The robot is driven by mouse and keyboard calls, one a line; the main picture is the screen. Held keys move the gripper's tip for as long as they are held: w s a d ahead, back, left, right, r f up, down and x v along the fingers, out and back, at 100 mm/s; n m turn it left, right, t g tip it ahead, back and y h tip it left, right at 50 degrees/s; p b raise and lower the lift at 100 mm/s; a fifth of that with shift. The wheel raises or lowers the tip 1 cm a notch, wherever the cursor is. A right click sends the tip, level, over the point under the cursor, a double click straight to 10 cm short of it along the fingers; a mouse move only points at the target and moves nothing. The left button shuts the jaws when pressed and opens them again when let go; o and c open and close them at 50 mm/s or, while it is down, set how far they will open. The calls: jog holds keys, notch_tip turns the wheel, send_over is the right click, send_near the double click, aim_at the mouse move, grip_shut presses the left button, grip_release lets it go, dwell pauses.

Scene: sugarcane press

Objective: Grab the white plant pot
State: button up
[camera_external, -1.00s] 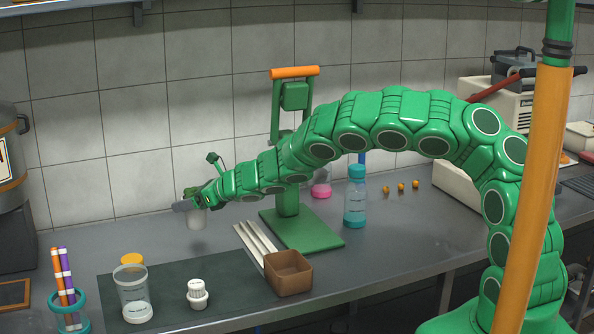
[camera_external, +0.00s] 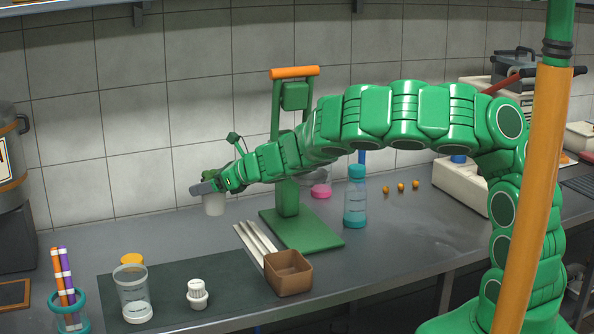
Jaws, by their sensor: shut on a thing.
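The white plant pot (camera_external: 213,204) is a small pale cup held in the air above the back left of the counter. My gripper (camera_external: 204,188) is shut on it at its upper part. The pot hangs roughly upright below the jaws, clear of the counter. The fingers partly hide its rim. My green arm reaches in from the right.
A green press (camera_external: 302,220) with an orange handle stands right of the pot. A brown box (camera_external: 288,273), a white ribbed item (camera_external: 197,294) and a clear cup (camera_external: 134,295) are in front. A teal-capped bottle (camera_external: 355,197) stands right of the press.

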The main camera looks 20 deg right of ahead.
jog(key=s+d+r, duration=0.2)
jog(key=s+d, duration=0.1)
jog(key=s, duration=0.2)
jog(key=shift+s+r, duration=0.15)
jog(key=shift+r, duration=0.2)
